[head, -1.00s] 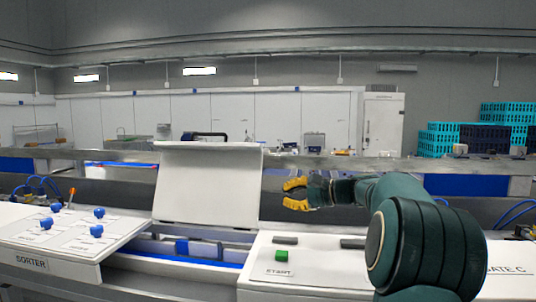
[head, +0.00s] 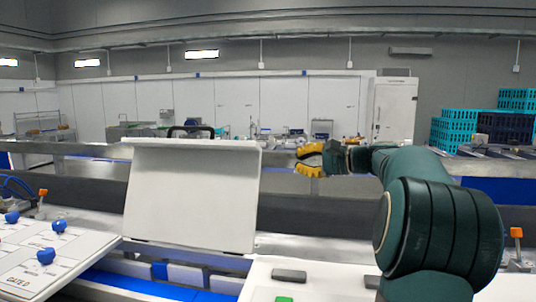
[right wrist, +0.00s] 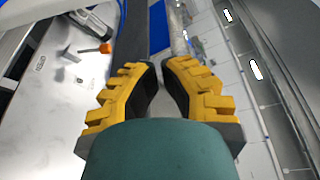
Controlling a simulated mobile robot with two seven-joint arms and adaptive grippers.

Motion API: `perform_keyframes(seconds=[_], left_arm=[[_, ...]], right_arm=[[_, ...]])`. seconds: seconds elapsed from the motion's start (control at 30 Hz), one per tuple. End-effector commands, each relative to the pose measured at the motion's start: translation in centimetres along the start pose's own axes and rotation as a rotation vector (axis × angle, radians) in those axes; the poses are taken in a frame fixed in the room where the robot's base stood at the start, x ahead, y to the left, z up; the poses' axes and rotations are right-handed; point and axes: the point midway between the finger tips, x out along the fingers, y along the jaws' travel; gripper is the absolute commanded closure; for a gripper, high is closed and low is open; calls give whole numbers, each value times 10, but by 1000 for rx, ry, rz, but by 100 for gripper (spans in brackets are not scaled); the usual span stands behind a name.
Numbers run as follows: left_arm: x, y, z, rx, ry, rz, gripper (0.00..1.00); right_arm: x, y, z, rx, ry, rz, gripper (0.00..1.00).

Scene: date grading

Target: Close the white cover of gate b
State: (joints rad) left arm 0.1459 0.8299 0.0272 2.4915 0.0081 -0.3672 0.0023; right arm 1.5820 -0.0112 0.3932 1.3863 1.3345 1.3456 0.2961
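The white cover (head: 190,195) stands raised, nearly upright, in the middle left of the head view. A dark handle (head: 190,130) shows above its top edge. Below it is an open channel with blue and white parts (head: 160,271). I cannot read a gate B label. My right gripper (head: 308,160), with yellow fingers, is to the right of the cover's upper right edge, apart from it in the picture. In the right wrist view (right wrist: 161,68) its fingertips are close together with a narrow gap and nothing between them. My left gripper is not in view.
A white panel with blue knobs (head: 46,256) lies at the lower left. A white panel with a dark bar (head: 289,276) is right of the channel. A metal rail (head: 80,149) runs behind. Turquoise crates (head: 455,132) stand at the back right.

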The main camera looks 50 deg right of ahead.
Motion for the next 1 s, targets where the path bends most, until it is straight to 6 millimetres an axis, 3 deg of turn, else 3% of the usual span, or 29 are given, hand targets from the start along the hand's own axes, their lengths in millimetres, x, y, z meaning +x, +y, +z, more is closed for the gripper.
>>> perform_keyframes(seconds=[0.27, 0.8, 1.0], left_arm=[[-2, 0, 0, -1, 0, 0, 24], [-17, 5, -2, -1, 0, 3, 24], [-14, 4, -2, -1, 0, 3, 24]], right_arm=[[11, -2, 1, -1, -4, -1, 100], [102, -3, 3, 0, -6, -2, 100], [91, -2, 23, -3, 2, 0, 100]])
